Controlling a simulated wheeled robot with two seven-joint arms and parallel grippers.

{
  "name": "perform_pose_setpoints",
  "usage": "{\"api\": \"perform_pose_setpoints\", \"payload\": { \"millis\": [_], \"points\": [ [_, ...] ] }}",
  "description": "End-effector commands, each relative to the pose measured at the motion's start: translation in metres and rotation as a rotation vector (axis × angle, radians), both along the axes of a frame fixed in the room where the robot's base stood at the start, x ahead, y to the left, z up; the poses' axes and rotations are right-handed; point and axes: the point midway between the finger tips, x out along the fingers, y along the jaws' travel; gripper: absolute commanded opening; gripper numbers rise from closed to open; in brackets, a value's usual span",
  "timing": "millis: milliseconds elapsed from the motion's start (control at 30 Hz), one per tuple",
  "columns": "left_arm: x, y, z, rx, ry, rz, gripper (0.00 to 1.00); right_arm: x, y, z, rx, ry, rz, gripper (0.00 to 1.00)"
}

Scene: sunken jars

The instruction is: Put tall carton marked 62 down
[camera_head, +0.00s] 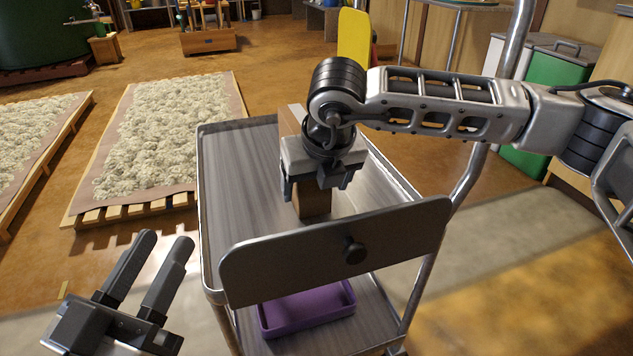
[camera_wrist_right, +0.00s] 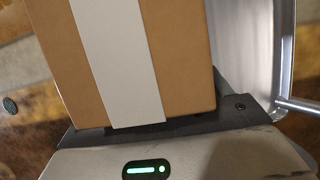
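The tall carton (camera_head: 313,204) is brown with a pale band. In the head view it stands upright over the grey cart top (camera_head: 238,175), largely hidden by my right gripper (camera_head: 318,182). In the right wrist view the carton (camera_wrist_right: 182,50) fills the upper middle, with its white band facing the camera. My right gripper is shut on the carton. I cannot tell whether its base touches the cart top. The number 62 is not visible. My left gripper (camera_head: 167,242) is open and empty, left of the cart's near end.
A grey panel with a black knob (camera_head: 354,250) crosses the cart's near end. A purple tray (camera_head: 308,308) sits on the lower shelf. The cart top left of the carton is clear. Pallets with pale fluffy material (camera_head: 160,135) lie left; a green bin (camera_head: 552,75) stands right.

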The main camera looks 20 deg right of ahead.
Motion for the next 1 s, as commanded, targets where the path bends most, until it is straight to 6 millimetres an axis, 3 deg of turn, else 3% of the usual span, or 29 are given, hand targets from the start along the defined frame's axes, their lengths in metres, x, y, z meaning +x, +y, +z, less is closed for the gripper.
{"api": "perform_pose_setpoints", "payload": {
  "millis": [267, 700, 1000],
  "points": [
    [0.0, -0.001, 0.001, -0.009, 0.032, -0.01, 0.36, -0.004, 0.0, 0.014, 0.0, -0.002, 0.0, 0.76],
    [-0.025, -0.01, -0.053, -0.127, 0.498, -0.068, 0.36, -0.037, -0.001, 0.095, 0.0, -0.003, 0.001, 0.76],
    [-0.023, -0.008, -0.057, -0.086, 0.495, -0.052, 0.36, -0.046, -0.002, 0.112, 0.0, -0.001, 0.0, 0.76]
  ]
}}
